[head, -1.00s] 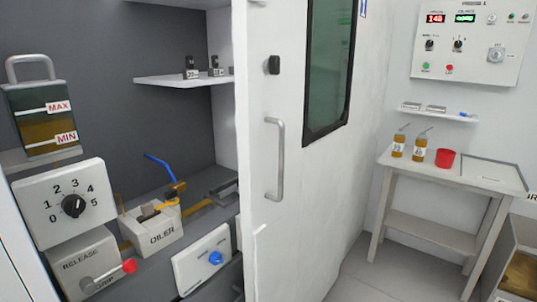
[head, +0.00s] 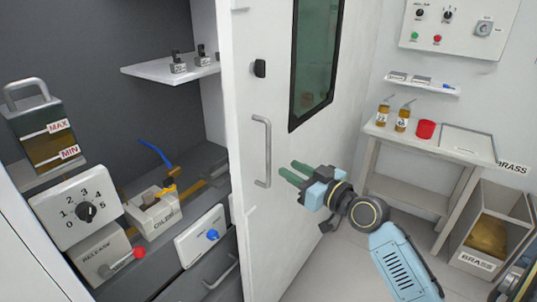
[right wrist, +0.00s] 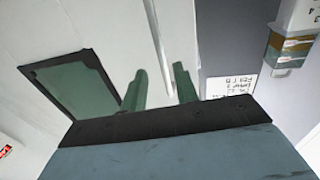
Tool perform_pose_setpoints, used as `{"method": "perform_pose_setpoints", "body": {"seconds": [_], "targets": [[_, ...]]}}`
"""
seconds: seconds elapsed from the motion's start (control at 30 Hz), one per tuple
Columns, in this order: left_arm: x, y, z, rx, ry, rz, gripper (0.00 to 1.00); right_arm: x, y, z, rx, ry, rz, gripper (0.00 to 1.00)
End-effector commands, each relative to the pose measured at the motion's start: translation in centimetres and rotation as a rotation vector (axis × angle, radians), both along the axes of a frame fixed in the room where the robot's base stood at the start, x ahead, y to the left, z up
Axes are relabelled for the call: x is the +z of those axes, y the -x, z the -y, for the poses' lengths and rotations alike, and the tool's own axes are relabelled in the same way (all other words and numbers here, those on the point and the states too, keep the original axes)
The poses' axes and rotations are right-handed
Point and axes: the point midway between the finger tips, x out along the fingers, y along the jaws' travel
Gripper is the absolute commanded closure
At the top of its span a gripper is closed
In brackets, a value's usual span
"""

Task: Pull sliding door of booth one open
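The white sliding door (head: 275,215) has a dark-framed green window and a grey vertical bar handle (head: 262,152). It stands beside the open bay of the booth on the left. My right gripper (head: 290,171) is just right of the handle in the head view, its green fingers pointing left towards it. The fingers are apart and empty. In the right wrist view the open gripper (right wrist: 160,85) faces the door, and a pale long strip shows between and beyond the fingertips; whether it is the handle or the door edge I cannot tell. My left gripper is not in view.
A side table (head: 385,133) with bottles and a red cup stands right, near a brass bin (head: 475,262). Floor shows between door and table.

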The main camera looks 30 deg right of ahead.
Motion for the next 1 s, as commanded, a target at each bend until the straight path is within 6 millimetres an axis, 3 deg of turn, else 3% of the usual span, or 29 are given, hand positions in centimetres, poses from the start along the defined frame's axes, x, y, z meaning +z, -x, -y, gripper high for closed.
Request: {"method": "perform_pose_setpoints", "body": {"seconds": [0.3, 0.5, 0.9, 1.0], "targets": [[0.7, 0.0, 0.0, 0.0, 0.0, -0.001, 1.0, 0.1, -6.0, -1.3, 0.002, -0.003, 0.0, 0.7], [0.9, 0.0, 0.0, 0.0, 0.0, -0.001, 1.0, 0.0, -8.2, -1.7, 0.001, -0.002, -0.001, 0.7], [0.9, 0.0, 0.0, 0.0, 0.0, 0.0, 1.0, -0.1, -8.8, -1.8, 0.002, 0.001, -0.003, 0.7], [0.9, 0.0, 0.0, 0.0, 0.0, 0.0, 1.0, -0.1, -8.8, -1.8, 0.002, 0.001, -0.003, 0.83]]}}
